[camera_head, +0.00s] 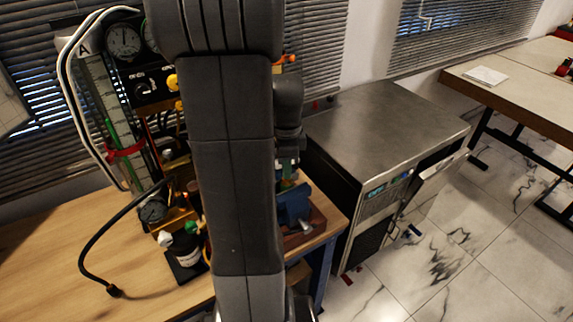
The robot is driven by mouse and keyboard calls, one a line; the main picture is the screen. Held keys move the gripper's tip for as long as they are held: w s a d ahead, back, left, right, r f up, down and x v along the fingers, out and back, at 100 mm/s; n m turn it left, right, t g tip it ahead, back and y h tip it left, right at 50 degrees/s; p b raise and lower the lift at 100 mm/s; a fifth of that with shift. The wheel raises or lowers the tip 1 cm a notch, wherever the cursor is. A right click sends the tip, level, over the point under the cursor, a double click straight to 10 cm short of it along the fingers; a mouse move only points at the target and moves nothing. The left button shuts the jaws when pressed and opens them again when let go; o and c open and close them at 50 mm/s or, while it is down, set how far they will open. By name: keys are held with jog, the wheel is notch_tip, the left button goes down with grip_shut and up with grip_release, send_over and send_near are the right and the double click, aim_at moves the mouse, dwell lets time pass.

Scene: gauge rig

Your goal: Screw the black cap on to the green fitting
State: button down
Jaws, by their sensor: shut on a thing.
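My arm stands upright through the middle of the view and covers much of the gauge rig (150,83). My gripper is not visible. A small green part (191,227) shows on the rig's lower front, beside a white round piece (165,239). I cannot tell whether it is the green fitting. I cannot pick out the black cap; it may be hidden behind my arm.
A black hose (92,246) curves from the rig onto the wooden bench (45,262), whose left part is clear. A blue vise-like tool (294,207) sits right of my arm. A metal-topped cabinet (385,125) stands at right, with tiled floor (480,235) beyond.

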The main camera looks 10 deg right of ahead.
jog(key=shift+m, duration=1)
jog(key=shift+m, duration=1.4)
jog(key=c, duration=0.9)
grip_release()
notch_tip(320, 180, up, 14)
jog(key=shift+f+b, duration=0.1)
jog(key=shift+b, duration=0.25)
